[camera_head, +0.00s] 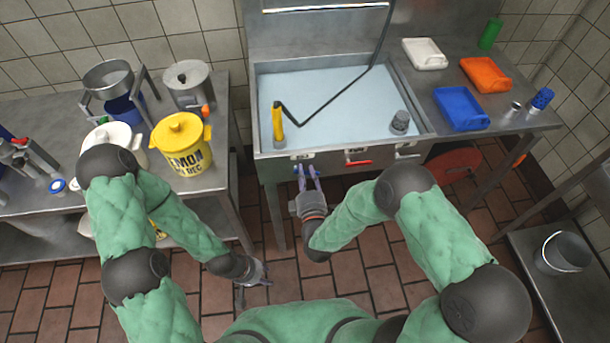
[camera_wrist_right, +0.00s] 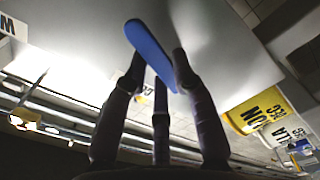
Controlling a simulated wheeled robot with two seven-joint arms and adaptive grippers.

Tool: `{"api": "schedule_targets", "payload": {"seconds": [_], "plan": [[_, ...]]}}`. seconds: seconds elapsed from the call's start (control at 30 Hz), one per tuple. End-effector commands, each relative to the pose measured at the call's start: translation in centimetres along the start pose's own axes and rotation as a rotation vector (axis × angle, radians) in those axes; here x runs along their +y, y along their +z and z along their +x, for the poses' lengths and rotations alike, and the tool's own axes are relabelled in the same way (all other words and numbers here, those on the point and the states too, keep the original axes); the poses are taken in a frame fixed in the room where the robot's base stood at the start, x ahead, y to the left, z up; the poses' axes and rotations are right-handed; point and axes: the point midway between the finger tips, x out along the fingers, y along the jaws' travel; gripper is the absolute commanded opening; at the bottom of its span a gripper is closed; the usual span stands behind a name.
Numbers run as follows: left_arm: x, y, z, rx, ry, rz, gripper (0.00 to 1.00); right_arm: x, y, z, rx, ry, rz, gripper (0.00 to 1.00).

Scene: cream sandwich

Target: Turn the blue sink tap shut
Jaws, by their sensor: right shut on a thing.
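The blue tap handle (camera_wrist_right: 150,48) shows in the right wrist view as a flat bar with a rounded end, between the fingers of my right gripper. My right gripper (camera_head: 308,172) is at the left end of the sink's front panel (camera_head: 330,159) in the head view, shut on this handle. In the head view the handle is mostly hidden by the fingers. My left gripper (camera_head: 252,285) hangs low over the floor, away from the sink, with its fingers apart and empty.
A red-handled tap (camera_head: 358,163) and a pale-handled tap (camera_head: 407,155) sit further right on the same panel. The sink (camera_head: 330,85) holds pale water. A yellow pot (camera_head: 182,150) stands on the left counter. Blue, orange and white trays lie on the right counter.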

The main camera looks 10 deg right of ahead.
Motion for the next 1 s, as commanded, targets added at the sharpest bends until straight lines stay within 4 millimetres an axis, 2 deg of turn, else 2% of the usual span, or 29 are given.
{"api": "schedule_targets", "payload": {"seconds": [0.2,0.5,1.0], "plan": [[0.05,0.01,-0.12,0.0,0.0,0.0,0.4,0.43,-0.13,0.02,-0.001,0.0,-0.174,0.0],[0.08,0.02,-0.22,0.0,0.0,0.0,0.4,0.72,-0.3,-0.01,-0.001,-0.001,-0.333,0.0],[0.09,0.02,-0.24,0.0,0.0,0.0,0.4,0.8,-0.38,-0.01,0.0,-0.001,-0.394,0.0]]}}
